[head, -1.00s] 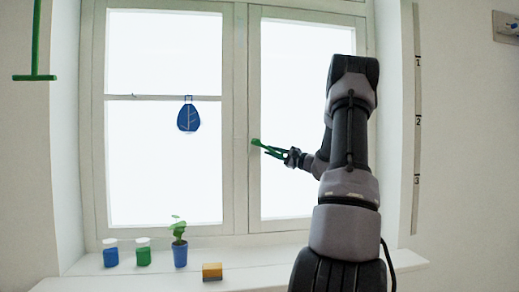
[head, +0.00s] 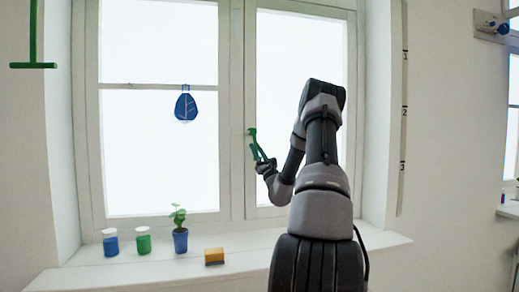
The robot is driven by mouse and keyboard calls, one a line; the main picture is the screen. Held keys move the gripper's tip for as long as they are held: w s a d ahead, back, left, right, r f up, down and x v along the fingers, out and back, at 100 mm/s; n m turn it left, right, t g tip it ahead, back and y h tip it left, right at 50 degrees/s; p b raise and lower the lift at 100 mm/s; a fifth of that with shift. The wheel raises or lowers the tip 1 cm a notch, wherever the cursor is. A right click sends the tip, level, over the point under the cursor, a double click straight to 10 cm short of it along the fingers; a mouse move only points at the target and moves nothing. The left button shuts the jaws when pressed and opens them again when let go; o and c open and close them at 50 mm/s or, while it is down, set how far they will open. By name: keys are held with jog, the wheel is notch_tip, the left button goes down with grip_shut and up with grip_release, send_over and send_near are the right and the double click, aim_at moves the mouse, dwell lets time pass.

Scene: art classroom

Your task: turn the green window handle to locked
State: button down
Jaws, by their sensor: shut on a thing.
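The green window handle (head: 253,143) is on the middle upright of the window frame, at the left edge of the right-hand pane. Its top end is at the frame, and its lever points down and slightly to the right. My gripper (head: 263,162) reaches it from the lower right and is shut on the lower part of the lever. The fingertips are small and partly merge with the handle in this view.
On the sill (head: 120,277) stand a blue jar (head: 110,244), a green jar (head: 143,243), a potted plant (head: 180,238) and a yellow-brown block (head: 214,257). A blue leaf ornament (head: 186,106) hangs before the left pane. The space around the handle is clear.

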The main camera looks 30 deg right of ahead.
jog(key=shift+w+a+m+h, duration=0.1)
jog(key=shift+a+m+h, duration=0.2)
jog(key=shift+m+h, duration=0.7)
jog(key=shift+w+a+m+h, duration=0.1)
jog(key=shift+a+m+h, duration=0.2)
jog(key=shift+m+h, duration=0.65)
jog(key=shift+m, duration=0.25)
jog(key=c, duration=0.8)
grip_release()
jog(key=shift+s+f, duration=0.1)
jog(key=v, duration=1)
jog(key=shift+f, duration=0.35)
jog(key=shift+s, duration=0.1)
